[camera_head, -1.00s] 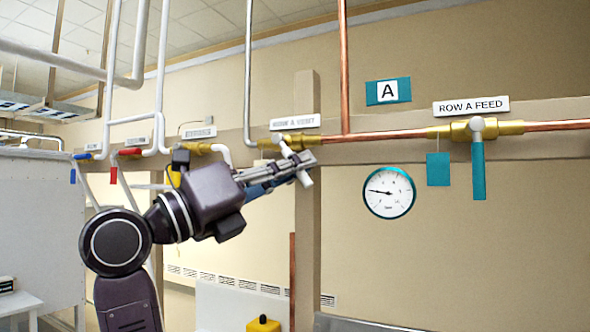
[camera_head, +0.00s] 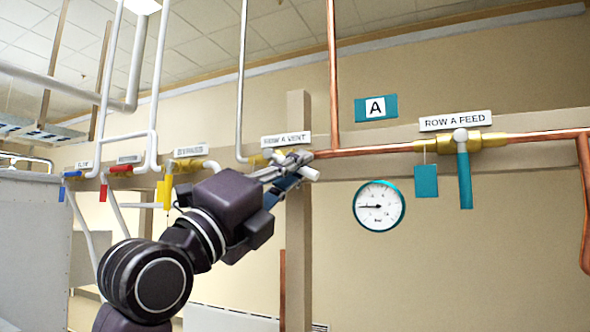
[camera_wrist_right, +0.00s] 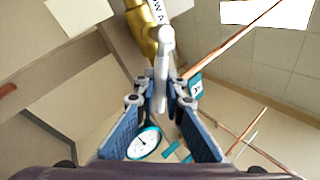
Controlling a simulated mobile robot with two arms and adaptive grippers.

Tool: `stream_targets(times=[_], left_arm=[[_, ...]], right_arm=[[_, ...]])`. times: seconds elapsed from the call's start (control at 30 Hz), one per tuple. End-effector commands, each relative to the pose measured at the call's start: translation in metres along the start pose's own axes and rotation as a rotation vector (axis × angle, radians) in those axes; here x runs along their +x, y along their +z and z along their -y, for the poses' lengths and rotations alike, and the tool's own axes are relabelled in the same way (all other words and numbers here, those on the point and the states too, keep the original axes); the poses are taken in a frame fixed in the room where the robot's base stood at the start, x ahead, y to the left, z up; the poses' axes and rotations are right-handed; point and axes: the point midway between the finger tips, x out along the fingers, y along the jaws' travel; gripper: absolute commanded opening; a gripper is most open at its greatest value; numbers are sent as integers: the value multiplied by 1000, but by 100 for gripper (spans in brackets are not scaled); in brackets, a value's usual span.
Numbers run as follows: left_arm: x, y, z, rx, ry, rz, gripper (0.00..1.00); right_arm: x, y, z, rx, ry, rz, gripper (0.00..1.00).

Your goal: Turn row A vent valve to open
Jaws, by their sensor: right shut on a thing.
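The row A vent valve has a brass body under the white "ROW A VENT" label (camera_head: 286,140) in the head view. Its white lever handle (camera_head: 309,173) slants down to the right, closer to level than upright. My right gripper (camera_head: 296,168) comes up from the lower left and is shut on this lever. In the right wrist view the lever (camera_wrist_right: 161,75) runs down from the brass body (camera_wrist_right: 140,30) to between the fingertips (camera_wrist_right: 158,103). The gripper hides part of the valve in the head view. My left gripper is not in view.
The row A feed valve with its teal handle (camera_head: 464,180) hanging down is to the right. A gauge (camera_head: 378,207) and blank teal tag (camera_head: 426,181) hang nearby. To the left are yellow (camera_head: 167,190), red and blue handled valves. A vertical post (camera_head: 298,240) stands behind my gripper.

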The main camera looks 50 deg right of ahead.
Motion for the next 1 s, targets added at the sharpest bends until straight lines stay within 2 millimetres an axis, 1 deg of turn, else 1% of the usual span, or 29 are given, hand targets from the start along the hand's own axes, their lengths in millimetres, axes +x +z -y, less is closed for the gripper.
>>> stream_targets(times=[0.03,0.07,0.2,0.5,0.77,1.0], left_arm=[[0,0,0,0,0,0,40],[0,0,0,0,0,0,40],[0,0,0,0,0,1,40],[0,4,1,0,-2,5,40],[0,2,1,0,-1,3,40],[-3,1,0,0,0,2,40]], right_arm=[[1,0,1,-1,-3,-2,0],[1,0,1,-1,-3,-2,12],[0,0,1,0,-2,-2,27],[0,0,1,1,-1,-1,27],[0,0,0,8,-1,-6,27],[-3,3,-4,93,-3,-63,27]])
